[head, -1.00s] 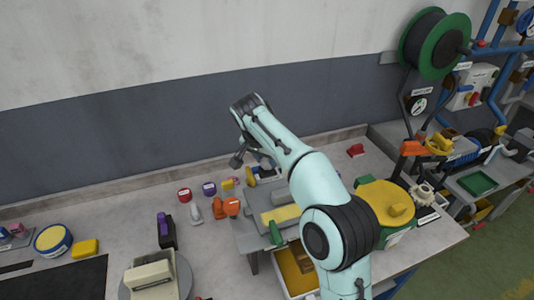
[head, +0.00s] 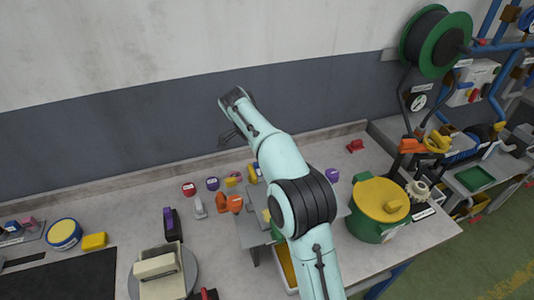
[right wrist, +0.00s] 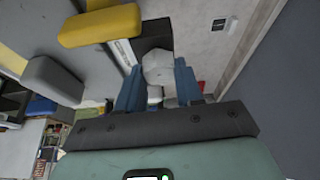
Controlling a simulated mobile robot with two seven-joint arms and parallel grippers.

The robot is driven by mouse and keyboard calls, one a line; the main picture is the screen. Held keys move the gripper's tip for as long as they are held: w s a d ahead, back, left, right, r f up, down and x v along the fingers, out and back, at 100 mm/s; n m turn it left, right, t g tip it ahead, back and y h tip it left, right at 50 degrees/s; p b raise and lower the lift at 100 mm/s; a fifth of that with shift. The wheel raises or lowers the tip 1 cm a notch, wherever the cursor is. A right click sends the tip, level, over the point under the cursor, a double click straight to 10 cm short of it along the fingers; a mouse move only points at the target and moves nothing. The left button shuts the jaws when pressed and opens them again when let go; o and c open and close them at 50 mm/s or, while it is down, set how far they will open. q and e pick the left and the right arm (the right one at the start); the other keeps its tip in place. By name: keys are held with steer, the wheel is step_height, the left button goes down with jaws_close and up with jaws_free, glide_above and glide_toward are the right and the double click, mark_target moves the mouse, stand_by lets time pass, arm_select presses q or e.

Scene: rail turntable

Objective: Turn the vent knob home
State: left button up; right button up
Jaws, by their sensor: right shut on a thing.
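A pale grey faceted knob (right wrist: 158,66) sits between the blue fingers of my right gripper (right wrist: 157,88) in the right wrist view, and the fingers are shut on it. I take it for the vent knob, but no label on it is readable. A dark block shows just behind the knob. The knob's turn angle cannot be told. My left gripper is not in view.
A yellow bar (right wrist: 100,25) and a grey block (right wrist: 52,80) lie close to the gripper. A green pot with a yellow lid (head: 382,199) stands right of my arm. Small coloured parts, including a red one (head: 189,189), lie left of it. The wall is behind the bench.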

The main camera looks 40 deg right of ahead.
stand_by(0.5)
steer(key=o, duration=1)
steer(key=shift+o, duration=0.2)
steer(key=v, duration=0.7)
steer(key=shift+r, duration=0.25)
